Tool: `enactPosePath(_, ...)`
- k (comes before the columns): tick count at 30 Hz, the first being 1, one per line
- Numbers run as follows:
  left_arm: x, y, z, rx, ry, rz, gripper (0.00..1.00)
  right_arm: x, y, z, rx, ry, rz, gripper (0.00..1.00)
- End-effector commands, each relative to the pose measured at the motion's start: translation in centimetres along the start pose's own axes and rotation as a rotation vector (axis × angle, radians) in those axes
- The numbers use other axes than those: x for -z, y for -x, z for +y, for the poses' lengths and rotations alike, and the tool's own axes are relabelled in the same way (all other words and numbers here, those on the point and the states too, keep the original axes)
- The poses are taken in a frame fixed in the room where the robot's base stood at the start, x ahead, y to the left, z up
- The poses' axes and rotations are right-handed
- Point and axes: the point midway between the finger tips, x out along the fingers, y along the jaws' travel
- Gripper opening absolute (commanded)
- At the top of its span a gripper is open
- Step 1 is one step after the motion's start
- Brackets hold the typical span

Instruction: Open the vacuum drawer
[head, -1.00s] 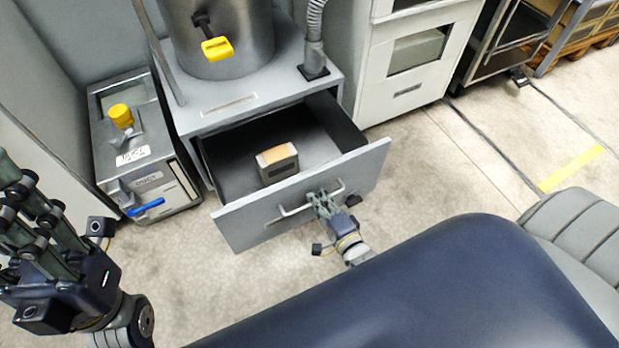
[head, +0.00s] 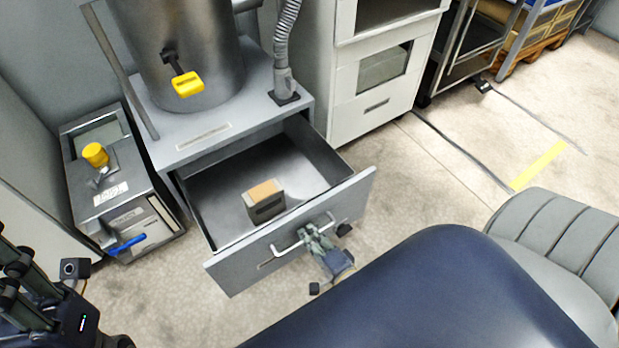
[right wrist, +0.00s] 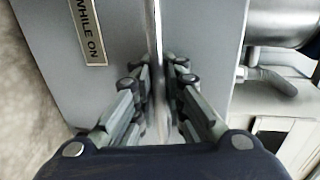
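The vacuum drawer (head: 222,271) stands pulled out of the grey cabinet (head: 196,152), its inside showing in the head view. A small dark block with a tan top (head: 264,203) sits in it near the front. My right gripper (head: 317,240) is at the drawer's bar handle (head: 287,249). In the right wrist view its fingers (right wrist: 160,95) lie close on either side of a thin upright bar, the handle. They look closed around it. My left gripper (head: 12,262) is at the lower left edge, away from the drawer; its fingertips are partly cut off.
A metal cylinder with a yellow handle (head: 187,84) stands on the cabinet. Left of it is a small machine with a yellow knob (head: 96,155) and blue lever (head: 128,244). A white cabinet (head: 376,110) stands to the right.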

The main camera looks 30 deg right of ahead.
Motion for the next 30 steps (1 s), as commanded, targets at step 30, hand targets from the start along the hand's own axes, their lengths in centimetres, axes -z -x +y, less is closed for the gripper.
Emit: enactPosePath(30,0.0,-0.1,0.0,0.000,-0.001,0.002,0.40,0.0,10.8,0.1,-0.002,0.000,-0.001,0.17)
